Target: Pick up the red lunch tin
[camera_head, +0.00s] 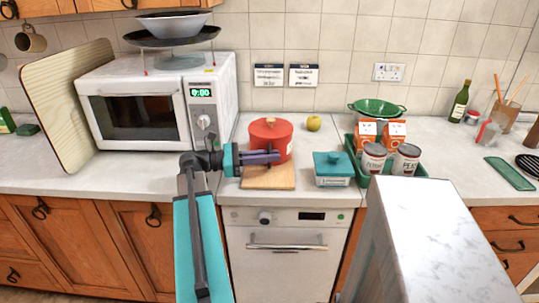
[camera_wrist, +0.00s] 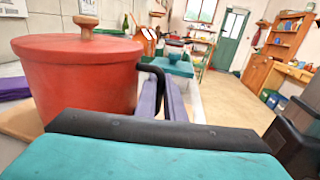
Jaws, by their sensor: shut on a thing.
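The red lunch tin (camera_head: 270,134) is a round red pot with a lid and a small wooden knob. It stands upright over a wooden board (camera_head: 268,180) on the counter; I cannot tell whether its base touches the board. In the wrist view the tin (camera_wrist: 80,80) fills the left side, and a black curved handle (camera_wrist: 152,70) sticks out from its side. My gripper (camera_head: 272,157) is in front of the tin, with its purple fingers (camera_wrist: 174,98) shut on that handle.
A teal lidded box (camera_head: 333,170) stands just right of the board. Beyond it a green tray (camera_head: 378,182) holds cans and orange cartons. A microwave (camera_head: 150,105) stands to the left. A yellow fruit (camera_head: 314,123) lies behind. The counter is clear between board and microwave.

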